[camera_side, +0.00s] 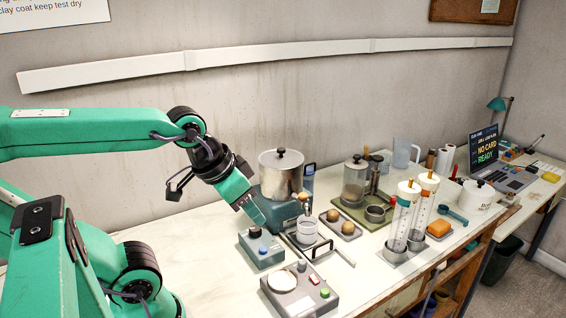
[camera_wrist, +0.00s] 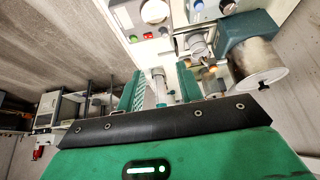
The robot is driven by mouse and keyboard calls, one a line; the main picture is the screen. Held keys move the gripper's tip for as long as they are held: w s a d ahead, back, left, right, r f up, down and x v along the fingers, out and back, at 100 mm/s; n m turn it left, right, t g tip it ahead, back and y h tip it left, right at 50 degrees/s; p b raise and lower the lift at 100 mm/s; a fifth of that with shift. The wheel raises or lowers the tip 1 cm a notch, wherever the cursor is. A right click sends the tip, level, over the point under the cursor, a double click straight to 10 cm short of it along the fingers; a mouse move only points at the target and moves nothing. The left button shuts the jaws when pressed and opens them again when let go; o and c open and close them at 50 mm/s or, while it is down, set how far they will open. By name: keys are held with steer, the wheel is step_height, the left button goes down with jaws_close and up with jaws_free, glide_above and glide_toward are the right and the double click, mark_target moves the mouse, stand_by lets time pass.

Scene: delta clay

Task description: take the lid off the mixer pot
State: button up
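The mixer pot (camera_side: 281,180) is a silver cylinder on a teal mixer base (camera_side: 277,210). Its pale lid (camera_side: 270,158), with a dark knob (camera_side: 281,153), sits on top. In the wrist view the pot (camera_wrist: 250,62) is at the right, and its lid (camera_wrist: 265,84) faces the camera. My gripper (camera_side: 252,212) points down to the left of the pot, with its fingertips below the lid's height and apart from it. In the wrist view my gripper (camera_wrist: 162,86) has its two green fingers spread with nothing held between them.
A small box with a dark knob (camera_side: 262,248) and a button panel (camera_side: 300,291) stand in front. A white cup (camera_side: 306,232) is close to my gripper. A glass jar (camera_side: 355,182), tall clear cylinders (camera_side: 402,215) and a laptop (camera_side: 485,150) stand to the right.

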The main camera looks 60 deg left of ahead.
steer(key=shift+o, duration=1.2)
steer(key=w+a+r+g, duration=0.2)
steer(key=w+a+r, duration=0.35)
steer(key=w, duration=0.25)
steer(key=w+a+g, duration=0.1)
steer(key=w+a, duration=0.3)
steer(key=a, duration=0.2)
steer(key=w+a+m+g, duration=0.1)
steer(key=w+a, duration=0.4)
steer(key=a, duration=0.1)
steer(key=w+a+m+g, duration=0.1)
steer(key=w+a, duration=0.4)
steer(key=a, duration=0.2)
steer(key=shift+a+r, duration=0.1)
steer(key=shift+r, duration=0.15)
steer(key=shift+w+a+f+g, duration=0.1)
steer(key=shift+a+f+g, duration=0.05)
steer(key=shift+a+g, duration=0.2)
